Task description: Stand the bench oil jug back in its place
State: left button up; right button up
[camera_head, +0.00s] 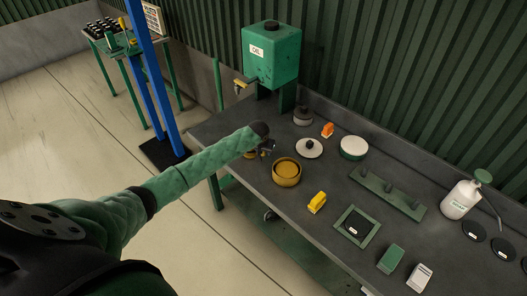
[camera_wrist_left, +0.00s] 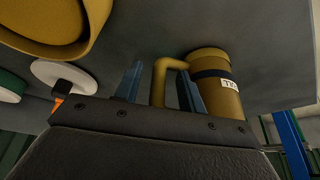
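An ochre jug (camera_wrist_left: 218,82) with a dark band, a white label and a side handle (camera_wrist_left: 160,82) shows in the left wrist view. In the head view only a sliver of the jug (camera_head: 250,156) shows at the bench's left end, mostly hidden by my arm. My left gripper (camera_head: 267,148) is at the jug. In the left wrist view its fingers (camera_wrist_left: 160,88) stand apart on either side of the handle, with gaps visible. My right gripper is not in view.
The grey bench (camera_head: 310,215) also holds an ochre pot (camera_head: 286,174) close to my gripper, a white lid (camera_head: 309,149), a yellow block (camera_head: 317,202), a peg rack (camera_head: 386,194) and a white spray can (camera_head: 460,200). A green oil tank (camera_head: 271,55) with a tap stands behind.

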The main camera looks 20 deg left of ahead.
pick_arm(q)
jog(key=shift+r, duration=0.2)
jog(key=shift+s+r, duration=0.15)
jog(key=shift+r, duration=0.1)
jog(key=shift+p+v, duration=0.7)
jog(key=shift+v, duration=2.85)
